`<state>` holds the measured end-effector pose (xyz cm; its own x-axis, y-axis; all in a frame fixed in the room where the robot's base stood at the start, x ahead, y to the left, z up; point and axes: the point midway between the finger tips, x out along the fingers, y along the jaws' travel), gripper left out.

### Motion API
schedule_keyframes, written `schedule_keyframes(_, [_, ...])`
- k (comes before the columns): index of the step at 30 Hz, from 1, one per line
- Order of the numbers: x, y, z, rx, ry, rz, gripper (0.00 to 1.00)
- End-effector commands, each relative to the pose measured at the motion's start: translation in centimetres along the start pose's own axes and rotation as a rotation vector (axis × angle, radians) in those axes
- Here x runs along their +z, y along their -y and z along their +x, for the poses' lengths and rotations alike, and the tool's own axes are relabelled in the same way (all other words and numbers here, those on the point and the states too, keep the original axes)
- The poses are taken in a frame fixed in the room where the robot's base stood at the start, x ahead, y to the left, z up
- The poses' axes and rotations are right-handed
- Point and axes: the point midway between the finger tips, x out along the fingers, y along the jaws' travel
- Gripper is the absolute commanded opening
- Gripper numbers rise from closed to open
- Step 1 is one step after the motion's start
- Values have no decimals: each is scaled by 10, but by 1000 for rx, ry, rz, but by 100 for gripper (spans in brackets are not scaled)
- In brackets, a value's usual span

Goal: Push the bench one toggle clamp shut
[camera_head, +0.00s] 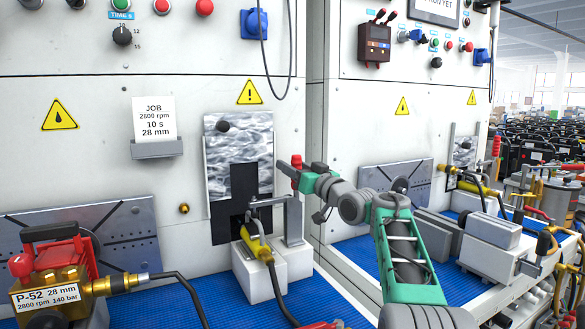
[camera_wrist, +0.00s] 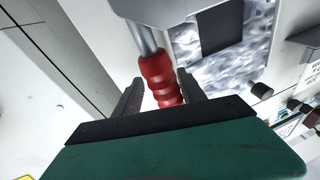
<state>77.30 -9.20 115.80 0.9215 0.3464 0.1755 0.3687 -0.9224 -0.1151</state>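The bench one toggle clamp (camera_head: 293,218) stands on a white block in front of the near machine. Its red-gripped handle (camera_head: 296,161) points up, and its horizontal arm reaches left above a yellow fitting (camera_head: 255,243). My gripper (camera_head: 288,171) is at the handle's height, right beside it. In the wrist view the ribbed red handle (camera_wrist: 160,80) lies between the two dark fingers of my gripper (camera_wrist: 159,84). A gap shows on the left finger's side; I cannot tell whether the right finger touches. The fingers are apart.
A marbled panel (camera_head: 225,150) with a dark opening is behind the clamp. A brass pump (camera_head: 60,285) labelled P-52 stands at lower left, and black hoses cross the blue mat (camera_head: 225,305). A second bench with a similar clamp is at right.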

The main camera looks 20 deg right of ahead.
Motion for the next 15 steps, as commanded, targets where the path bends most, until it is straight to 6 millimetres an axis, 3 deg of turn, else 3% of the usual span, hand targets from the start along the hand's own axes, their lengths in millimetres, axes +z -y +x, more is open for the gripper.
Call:
schedule_keyframes(9, [-1,-1,-4,2,-1,-1,49])
schedule_keyframes(15, [0,-2,-39,5,-1,-2,49])
